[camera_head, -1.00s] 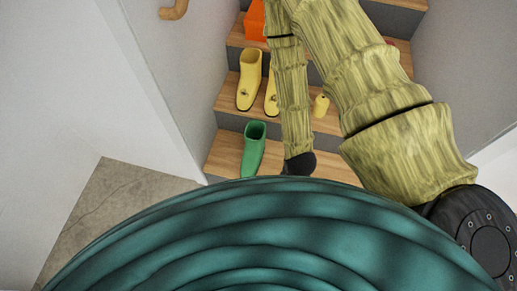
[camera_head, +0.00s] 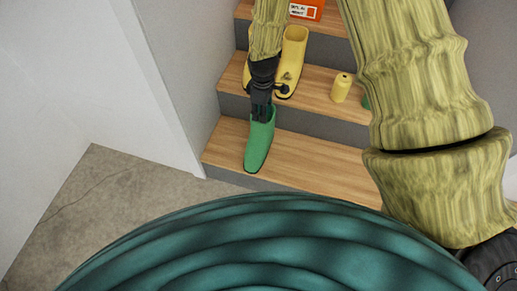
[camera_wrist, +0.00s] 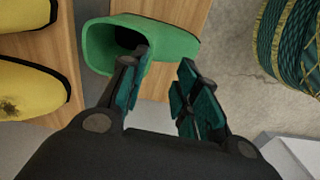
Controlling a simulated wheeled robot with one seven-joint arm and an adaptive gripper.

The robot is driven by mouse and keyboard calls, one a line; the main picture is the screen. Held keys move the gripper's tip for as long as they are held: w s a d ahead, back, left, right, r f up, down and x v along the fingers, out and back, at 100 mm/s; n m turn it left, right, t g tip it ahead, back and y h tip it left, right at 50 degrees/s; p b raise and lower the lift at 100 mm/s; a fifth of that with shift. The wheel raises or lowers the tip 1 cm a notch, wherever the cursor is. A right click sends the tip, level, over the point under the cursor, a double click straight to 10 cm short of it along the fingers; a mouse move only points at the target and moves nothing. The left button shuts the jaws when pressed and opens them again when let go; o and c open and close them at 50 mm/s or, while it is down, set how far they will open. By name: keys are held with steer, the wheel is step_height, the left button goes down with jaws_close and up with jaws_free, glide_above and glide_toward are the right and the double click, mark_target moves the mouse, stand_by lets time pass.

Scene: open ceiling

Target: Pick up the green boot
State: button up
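The green boot (camera_head: 259,148) stands upright on the lowest wooden step in the head view, its toe toward the bottom of the picture. In the wrist view the green boot (camera_wrist: 172,40) shows at the top, with its dark opening to the left. My gripper (camera_head: 262,117) is at the boot's top in the head view and hides part of its rim. In the wrist view my gripper (camera_wrist: 167,68) has its fingers apart. The left finger overlaps the boot's opening edge, and the right finger is outside the boot. I cannot tell whether either finger touches it.
A yellow boot (camera_head: 293,60) stands on the step above, partly behind my arm; two yellow boots show in the wrist view (camera_wrist: 32,92). A small yellow bottle (camera_head: 342,88) and an orange box (camera_head: 306,9) are on the steps. A wall (camera_head: 180,80) rises at left.

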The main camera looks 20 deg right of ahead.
mark_target(259, 124)
steer(key=shift+w+r+n+b, duration=0.15)
steer(key=shift+w+n+b, duration=0.15)
steer(key=shift+w, duration=0.45)
steer(key=shift+w+a+f+b, duration=0.15)
steer(key=shift+f+b, duration=0.65)
steer(key=shift+f, duration=1.9)
steer(key=shift+w+d+f+b, duration=0.1)
steer(key=shift+f+b, duration=0.7)
steer(key=shift+f, duration=1.85)
steer(key=shift+c, duration=0.4)
jaws_close()
steer(key=shift+r, duration=0.1)
